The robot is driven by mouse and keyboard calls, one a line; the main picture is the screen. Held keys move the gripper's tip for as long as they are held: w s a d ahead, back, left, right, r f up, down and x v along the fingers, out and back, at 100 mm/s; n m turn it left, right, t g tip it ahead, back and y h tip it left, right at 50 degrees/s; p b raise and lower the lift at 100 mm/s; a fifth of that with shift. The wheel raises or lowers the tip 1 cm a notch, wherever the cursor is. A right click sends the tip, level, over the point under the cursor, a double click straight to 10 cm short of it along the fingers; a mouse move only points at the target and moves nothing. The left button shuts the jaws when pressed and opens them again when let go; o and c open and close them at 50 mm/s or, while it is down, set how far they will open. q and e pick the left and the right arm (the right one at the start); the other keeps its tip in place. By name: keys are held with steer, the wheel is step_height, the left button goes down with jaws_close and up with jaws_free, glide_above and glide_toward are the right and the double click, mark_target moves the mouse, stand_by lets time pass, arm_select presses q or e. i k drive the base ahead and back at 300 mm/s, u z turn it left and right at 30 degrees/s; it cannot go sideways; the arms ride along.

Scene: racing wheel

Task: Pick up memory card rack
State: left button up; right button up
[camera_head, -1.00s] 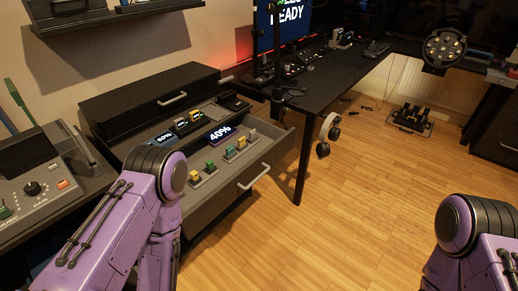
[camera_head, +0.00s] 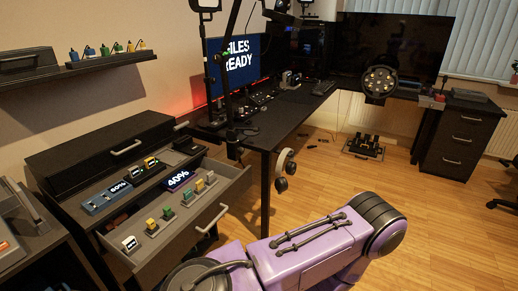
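An open grey drawer (camera_head: 217,212) at the lower left holds a row of small upright cards or plugs, white, yellow, green and grey. They sit on a narrow strip (camera_head: 171,220), which may be the memory card rack. Behind it are a blue-grey device reading 60% (camera_head: 105,201), a small holder with card-like pieces (camera_head: 149,166), and a purple-lit display reading 40% (camera_head: 178,180). I cannot tell for sure which holder is the rack. Purple links of my arms cross the bottom, near the drawer's front right. Neither gripper shows.
A wall shelf (camera_head: 60,75) at upper left carries several coloured items. A dark desk (camera_head: 270,128) with a monitor (camera_head: 237,58) stands behind the drawer; headphones (camera_head: 284,170) hang at its side. Pedals (camera_head: 363,146) lie on the floor. Wooden floor (camera_head: 440,230) is open at right.

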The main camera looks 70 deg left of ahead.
mark_target(201, 190)
steer(key=z, duration=0.2)
steer(key=k, duration=1.2)
steer(key=u, duration=1.4)
